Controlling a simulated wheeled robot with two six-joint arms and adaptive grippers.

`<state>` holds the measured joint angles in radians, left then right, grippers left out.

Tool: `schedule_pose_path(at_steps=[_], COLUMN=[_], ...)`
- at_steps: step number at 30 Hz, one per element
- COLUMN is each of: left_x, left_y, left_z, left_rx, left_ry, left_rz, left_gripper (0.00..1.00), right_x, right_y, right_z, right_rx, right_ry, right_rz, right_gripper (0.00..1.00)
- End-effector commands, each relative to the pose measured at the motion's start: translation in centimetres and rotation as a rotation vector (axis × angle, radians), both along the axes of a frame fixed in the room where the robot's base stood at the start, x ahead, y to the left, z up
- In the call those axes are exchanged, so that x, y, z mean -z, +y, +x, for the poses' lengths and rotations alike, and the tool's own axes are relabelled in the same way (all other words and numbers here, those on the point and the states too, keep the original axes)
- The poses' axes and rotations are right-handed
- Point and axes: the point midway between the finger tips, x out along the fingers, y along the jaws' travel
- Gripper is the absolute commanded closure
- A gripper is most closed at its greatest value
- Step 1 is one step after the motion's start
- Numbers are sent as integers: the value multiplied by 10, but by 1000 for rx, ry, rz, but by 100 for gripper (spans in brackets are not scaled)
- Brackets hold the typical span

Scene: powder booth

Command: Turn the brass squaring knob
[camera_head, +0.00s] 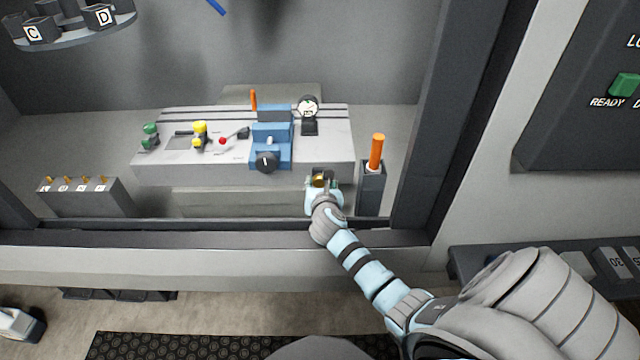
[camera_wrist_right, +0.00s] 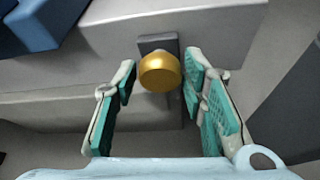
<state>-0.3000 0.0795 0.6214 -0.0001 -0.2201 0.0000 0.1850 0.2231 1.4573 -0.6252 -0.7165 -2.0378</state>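The brass squaring knob (camera_wrist_right: 160,72) is a round, gold-coloured knob on a small dark mount on the front face of the grey machine bed. In the right wrist view it sits between the fingertips of my right gripper (camera_wrist_right: 158,88), with a gap to the left finger and little or no visible gap to the right one. In the head view the knob (camera_head: 319,180) shows at the tip of my right gripper (camera_head: 322,186), partly hidden by it. The gripper's fingers are apart. A small part at the lower left edge of the head view may be my left gripper; its fingers cannot be made out.
A blue vise (camera_head: 271,140) and a dial gauge (camera_head: 308,115) stand on the bed (camera_head: 335,148). A dark post with an orange rod (camera_head: 376,152) stands close to the right of my right gripper. The booth's front sill (camera_head: 180,240) runs below my arm.

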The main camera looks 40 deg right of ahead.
Motion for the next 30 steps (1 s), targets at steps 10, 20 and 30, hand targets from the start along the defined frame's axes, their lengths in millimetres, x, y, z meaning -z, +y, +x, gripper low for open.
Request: schedule_pose_path(at_steps=[10,20,30], left_x=[-10,-9,-10], left_y=[0,0,0], left_z=[-1,-1,-1], left_rx=[0,0,0], left_ry=[2,2,2], left_rz=[0,1,1], left_gripper=[47,47,47], right_x=[-2,2,1], right_y=[-1,-3,-3], right_z=[-1,-2,-2], right_rx=[1,0,2], right_ry=[-51,-301,-302], right_rz=[69,395,395], right_gripper=[95,95,48])
